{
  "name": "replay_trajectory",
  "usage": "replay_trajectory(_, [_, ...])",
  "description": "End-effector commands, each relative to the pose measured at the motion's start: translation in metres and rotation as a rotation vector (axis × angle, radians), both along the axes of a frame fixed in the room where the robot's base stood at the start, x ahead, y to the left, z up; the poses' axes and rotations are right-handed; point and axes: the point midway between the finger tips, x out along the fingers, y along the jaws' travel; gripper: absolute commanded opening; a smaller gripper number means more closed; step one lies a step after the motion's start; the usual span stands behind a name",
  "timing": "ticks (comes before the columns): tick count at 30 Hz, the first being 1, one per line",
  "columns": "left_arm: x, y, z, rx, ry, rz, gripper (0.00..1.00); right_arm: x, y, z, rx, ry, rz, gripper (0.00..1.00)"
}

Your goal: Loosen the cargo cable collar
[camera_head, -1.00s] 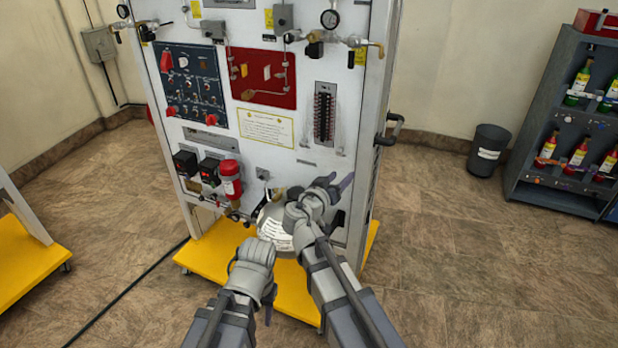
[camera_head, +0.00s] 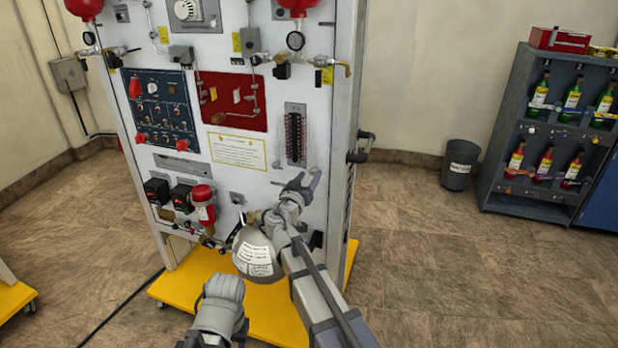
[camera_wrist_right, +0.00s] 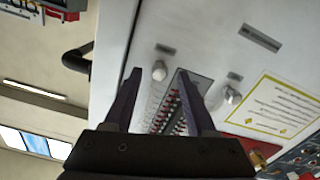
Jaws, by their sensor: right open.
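I cannot pick out a cargo cable collar for certain in either view. The white oxygen trainer panel (camera_head: 225,175) stands in front of me on a yellow base. My right gripper (camera_head: 303,182) is open and empty in front of the panel, below the tall ladder-like gauge (camera_head: 296,135). In the right wrist view its two dark fingers (camera_wrist_right: 159,88) point at the panel, with the gauge (camera_wrist_right: 170,110) and a small pale knob (camera_wrist_right: 159,71) seen between them. My left gripper (camera_head: 222,292) is low, in front of the base; its fingers are not clear.
A round grey tank (camera_head: 257,257) with a white label sits low on the panel, beside my right arm. A red-topped cylinder (camera_head: 203,205) is to its left. A black handle (camera_head: 361,147) sticks out on the right side. Floor is clear toward the bin (camera_head: 460,165) and bottle rack (camera_head: 530,190).

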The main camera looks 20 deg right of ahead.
Motion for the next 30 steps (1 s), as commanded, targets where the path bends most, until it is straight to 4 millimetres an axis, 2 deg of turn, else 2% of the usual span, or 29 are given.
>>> replay_trajectory(11, [0.0,0.0,0.0,0.0,0.0,0.0,0.5,0.0037,-0.003,-0.0001,0.0,0.0,0.0,0.55])
replay_trajectory(25, [0.0,0.0,0.0,0.0,0.0,0.0,0.5,0.0036,-0.0029,-0.0001,0.0,0.0,0.0,0.03])
replay_trajectory(26, [0.0,0.0,0.0,0.0,0.0,0.0,0.5,0.0036,-0.0029,-0.0001,0.0,0.0,0.0,0.0])
replay_trajectory(30, [0.0,0.0,0.0,0.0,0.0,0.0,0.5,0.0036,-0.0029,-0.0001,0.0,0.0,0.0,0.0])
